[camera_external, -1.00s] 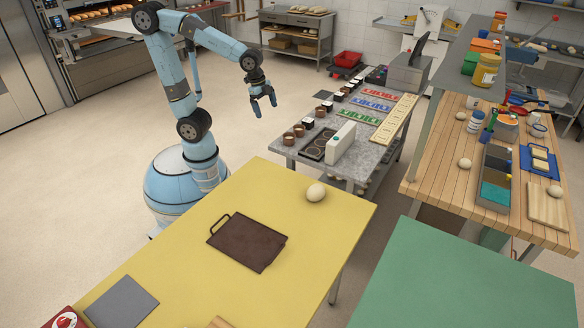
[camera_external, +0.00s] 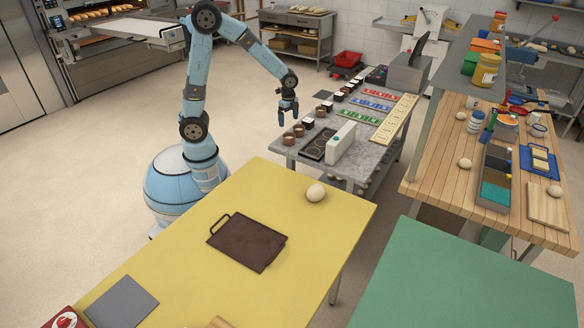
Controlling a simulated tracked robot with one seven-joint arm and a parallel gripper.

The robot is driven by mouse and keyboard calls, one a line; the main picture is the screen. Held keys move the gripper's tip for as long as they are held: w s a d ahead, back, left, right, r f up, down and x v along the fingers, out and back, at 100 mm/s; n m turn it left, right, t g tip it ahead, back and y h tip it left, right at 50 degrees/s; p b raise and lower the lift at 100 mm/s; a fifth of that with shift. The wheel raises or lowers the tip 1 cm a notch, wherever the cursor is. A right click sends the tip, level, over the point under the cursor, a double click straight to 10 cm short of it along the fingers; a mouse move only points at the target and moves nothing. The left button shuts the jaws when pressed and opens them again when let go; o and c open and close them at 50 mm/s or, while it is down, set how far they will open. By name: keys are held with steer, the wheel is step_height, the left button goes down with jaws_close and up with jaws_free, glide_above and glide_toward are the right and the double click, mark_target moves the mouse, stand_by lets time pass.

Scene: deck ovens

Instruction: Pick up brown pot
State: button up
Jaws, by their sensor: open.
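Several small brown pots stand in a row along the left edge of the grey stone table. The nearest brown pot (camera_external: 288,139) is at the table's front left corner. Another brown pot (camera_external: 299,131) stands just behind it, and a third brown pot (camera_external: 320,111) is farther back. My gripper (camera_external: 288,120) is open, empty and pointing down. In the picture it is just above the nearest pots, near the table's left edge. Its exact height and distance from them cannot be told from this one view.
Black-and-white small containers (camera_external: 339,97) continue the row behind the pots. A black plate with rings (camera_external: 318,144) and a white box (camera_external: 341,143) stand to the right. The yellow table (camera_external: 300,240) in front holds a dough ball (camera_external: 316,193) and a dark tray (camera_external: 246,243).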

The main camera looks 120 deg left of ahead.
mark_target(289, 136)
step_height(289, 136, down, 11)
steer(key=shift+a+f, duration=0.1)
steer(key=shift+a, duration=0.05)
stand_by(0.5)
steer(key=c, duration=1.2)
